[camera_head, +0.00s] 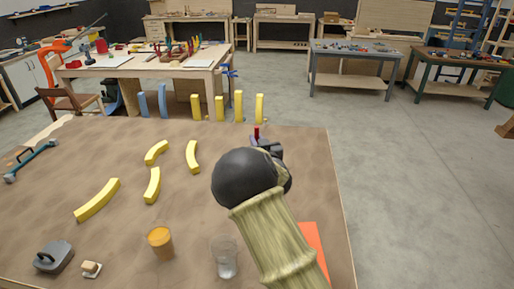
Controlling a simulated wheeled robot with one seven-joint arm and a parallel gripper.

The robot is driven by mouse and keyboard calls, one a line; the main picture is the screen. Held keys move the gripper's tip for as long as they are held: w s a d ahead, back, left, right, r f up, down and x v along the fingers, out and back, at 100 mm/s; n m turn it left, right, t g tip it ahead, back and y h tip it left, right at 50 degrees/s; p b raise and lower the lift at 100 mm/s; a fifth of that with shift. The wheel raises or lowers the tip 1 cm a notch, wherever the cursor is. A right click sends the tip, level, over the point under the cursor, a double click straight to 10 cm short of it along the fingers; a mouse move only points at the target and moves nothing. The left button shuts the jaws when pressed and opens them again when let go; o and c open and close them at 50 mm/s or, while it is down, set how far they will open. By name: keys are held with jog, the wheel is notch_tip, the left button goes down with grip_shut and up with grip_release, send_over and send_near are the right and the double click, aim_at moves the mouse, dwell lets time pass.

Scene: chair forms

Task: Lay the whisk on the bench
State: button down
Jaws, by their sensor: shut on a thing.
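My gripper (268,144) is partly hidden behind my black wrist joint, above the far right part of the brown bench (230,150). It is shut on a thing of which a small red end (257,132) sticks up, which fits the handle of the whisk. The rest of the whisk is hidden by my gripper and arm, so I cannot tell whether it touches the bench. No other whisk shows.
Several yellow curved blocks (97,200) lie on the bench; others stand at its far edge. A teal tool (31,160) lies left. The bench's middle has bare room.

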notch_tip(320, 180, down, 3)
jog(key=shift+p, duration=0.6)
jog(key=shift+f, duration=0.1)
jog(key=shift+f, duration=0.15)
jog(key=c, duration=1.4)
grip_release()
jog(key=shift+r, duration=0.2)
